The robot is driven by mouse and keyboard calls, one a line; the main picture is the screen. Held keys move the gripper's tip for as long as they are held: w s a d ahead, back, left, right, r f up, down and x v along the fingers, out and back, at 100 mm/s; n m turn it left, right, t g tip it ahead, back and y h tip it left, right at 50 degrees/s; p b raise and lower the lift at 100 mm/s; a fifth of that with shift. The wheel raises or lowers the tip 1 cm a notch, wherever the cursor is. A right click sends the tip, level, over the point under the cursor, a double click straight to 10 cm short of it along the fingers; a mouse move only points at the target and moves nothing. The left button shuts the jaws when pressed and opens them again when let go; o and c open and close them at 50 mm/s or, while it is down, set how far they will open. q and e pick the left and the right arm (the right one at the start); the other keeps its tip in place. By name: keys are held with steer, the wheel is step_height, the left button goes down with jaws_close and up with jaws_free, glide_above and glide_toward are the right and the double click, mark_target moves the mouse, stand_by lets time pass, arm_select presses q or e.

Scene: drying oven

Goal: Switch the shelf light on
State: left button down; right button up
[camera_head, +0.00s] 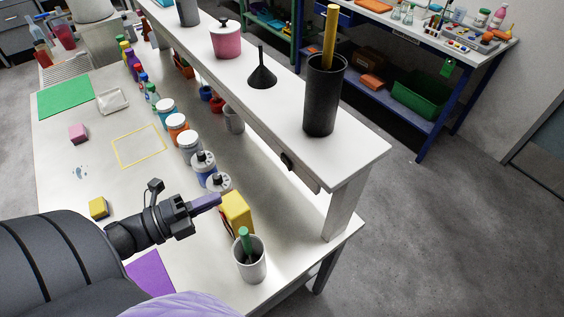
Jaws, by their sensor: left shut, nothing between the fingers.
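The raised white shelf (357,152) runs along the bench from the upper left to the right. A small black switch (287,161) sits on its near edge, toward the right end. Its rocker position is too small to tell. A bright white area (262,158) shows under the shelf beside the switch. My left gripper (216,198) comes in from the left, shut and empty, with purple fingers pointing right. In the picture it is below and left of the switch, apart from it and close to a yellow box (237,212). My right gripper is not in view.
A grey cup (250,264) with a green-topped item stands right of the gripper. Several jars and bottles line the shelf's near side, including a white-lidded one (190,142).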

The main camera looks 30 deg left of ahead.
mark_target(288, 168)
arm_select(q)
steer(key=x, duration=1.3)
steer(key=shift+w, duration=0.15)
steer(key=shift+w+d, duration=0.2)
steer(key=shift+w, duration=0.2)
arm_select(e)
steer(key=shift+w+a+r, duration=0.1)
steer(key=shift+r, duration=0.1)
arm_select(q)
steer(key=shift+d, duration=0.1)
steer(key=shift+n+y+p, duration=0.3)
steer(key=shift+y, duration=0.1)
steer(key=shift+w, duration=0.1)
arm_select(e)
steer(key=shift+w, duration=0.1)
arm_select(q)
steer(key=shift+f, duration=0.1)
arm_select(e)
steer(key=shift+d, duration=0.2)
